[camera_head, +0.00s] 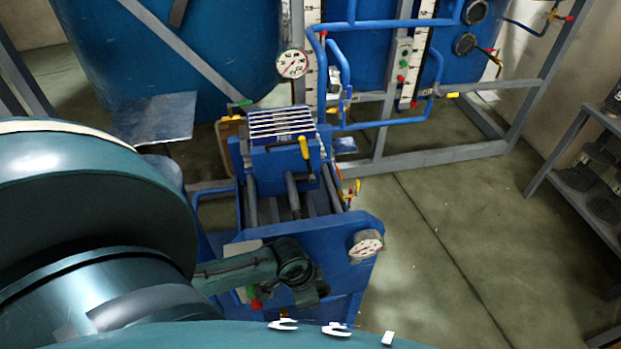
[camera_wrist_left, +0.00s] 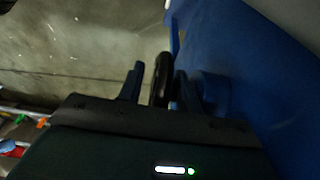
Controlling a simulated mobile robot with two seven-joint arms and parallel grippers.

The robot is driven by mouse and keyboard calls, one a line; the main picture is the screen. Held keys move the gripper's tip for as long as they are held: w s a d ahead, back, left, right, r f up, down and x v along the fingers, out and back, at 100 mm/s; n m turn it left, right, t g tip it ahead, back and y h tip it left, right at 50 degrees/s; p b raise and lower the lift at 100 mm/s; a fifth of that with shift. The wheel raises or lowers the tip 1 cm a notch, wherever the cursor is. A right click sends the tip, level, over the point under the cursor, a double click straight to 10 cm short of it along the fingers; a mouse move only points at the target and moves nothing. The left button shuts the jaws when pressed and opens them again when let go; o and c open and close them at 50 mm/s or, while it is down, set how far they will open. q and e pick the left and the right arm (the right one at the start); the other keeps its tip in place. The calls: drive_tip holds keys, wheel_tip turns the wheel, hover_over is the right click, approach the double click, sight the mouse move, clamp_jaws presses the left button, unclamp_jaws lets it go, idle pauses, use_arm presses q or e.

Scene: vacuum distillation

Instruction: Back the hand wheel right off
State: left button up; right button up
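The hand wheel shows in the left wrist view as a dark, rounded rim (camera_wrist_left: 162,78) seen nearly edge-on. My left gripper (camera_wrist_left: 158,88) has one finger on each side of this rim. A narrow gap shows between the left-hand finger and the rim; the other finger is close to it, and I cannot tell whether it touches. In the head view my left arm reaches across to the front end of the blue press (camera_head: 350,225), and its wrist hides the wheel there. The left fingertips cannot be made out in that view. My right gripper is not in view.
A round dial gauge (camera_head: 366,245) sits on the press's front plate, close right of my wrist. A striped plate pack (camera_head: 281,124) and a yellow lever (camera_head: 304,148) are behind. Blue pipes and a grey frame (camera_head: 430,150) stand at the back. The floor (camera_head: 470,240) to the right is clear.

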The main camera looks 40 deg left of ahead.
use_arm(q)
drive_tip(key=v, duration=1.2)
drive_tip(key=shift+s+r, duration=0.1)
drive_tip(key=shift+r, duration=0.45)
